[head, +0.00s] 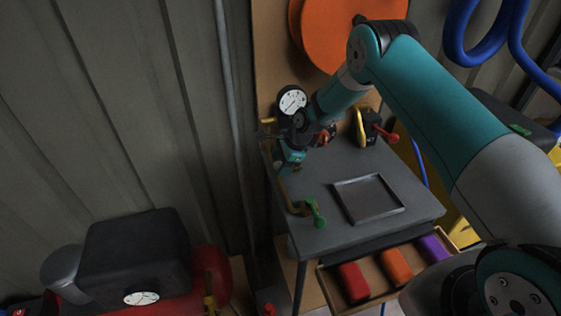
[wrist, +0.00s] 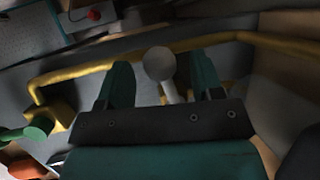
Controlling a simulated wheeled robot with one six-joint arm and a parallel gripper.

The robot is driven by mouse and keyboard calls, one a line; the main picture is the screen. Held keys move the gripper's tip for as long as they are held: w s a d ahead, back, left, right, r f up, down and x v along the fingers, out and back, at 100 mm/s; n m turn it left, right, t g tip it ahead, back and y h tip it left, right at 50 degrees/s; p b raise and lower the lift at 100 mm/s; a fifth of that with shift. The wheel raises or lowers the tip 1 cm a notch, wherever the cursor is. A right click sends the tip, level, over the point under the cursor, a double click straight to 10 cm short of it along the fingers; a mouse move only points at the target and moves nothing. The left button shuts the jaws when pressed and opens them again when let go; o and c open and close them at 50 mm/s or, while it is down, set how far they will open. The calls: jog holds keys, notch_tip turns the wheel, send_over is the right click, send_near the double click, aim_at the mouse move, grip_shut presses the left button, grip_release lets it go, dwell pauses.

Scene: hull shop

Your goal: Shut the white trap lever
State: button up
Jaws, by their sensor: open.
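The white trap lever (wrist: 160,64) shows in the wrist view as a pale round knob on a short stem. It stands between the two teal fingers of my gripper (wrist: 163,82), with a visible gap on each side. My gripper is open, and I see no finger touching the knob. In the head view my gripper (head: 292,157) is low at the back left of the grey bench, and I cannot make out the white lever there. The lower stem is partly hidden by the gripper body.
A yellow pipe (wrist: 75,74) runs behind the fingers. A green lever (head: 315,212) sits at the bench's left front, and a red lever (head: 387,134) at its back right. A round gauge (head: 291,102) stands beside my wrist. A square tray (head: 346,214) lies on the bench (head: 420,203).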

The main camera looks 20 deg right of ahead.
jog(key=shift+a+f, duration=0.15)
jog(key=shift+f, duration=0.25)
jog(key=shift+c, duration=0.3)
grip_shut()
